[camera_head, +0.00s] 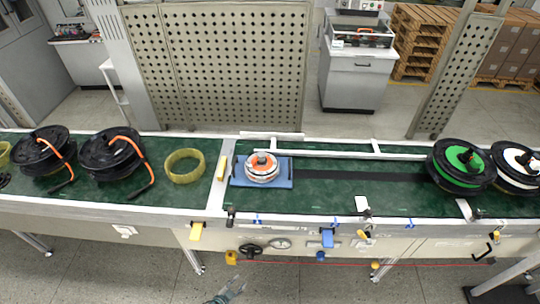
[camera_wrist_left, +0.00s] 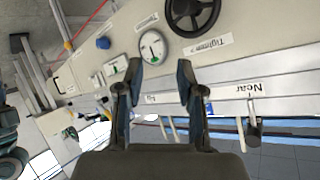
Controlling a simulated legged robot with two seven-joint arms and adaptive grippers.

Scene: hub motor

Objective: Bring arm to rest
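My left gripper (camera_head: 231,289) shows at the bottom of the head view, low in front of the workbench and apart from it. In the left wrist view the left gripper (camera_wrist_left: 158,80) has its two fingers spread, with nothing between them. Beyond the fingers is the bench's front panel (camera_wrist_left: 235,65) with a dial gauge (camera_wrist_left: 152,46) and a black handwheel (camera_wrist_left: 192,12). My right gripper is not in view. A hub motor (camera_head: 262,168) with an orange and white top sits on a blue plate (camera_head: 242,181) on the green bench top.
A green reel (camera_head: 461,166) and a white reel (camera_head: 518,166) stand at right. A perforated panel (camera_head: 225,65) rises behind. Floor in front is clear.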

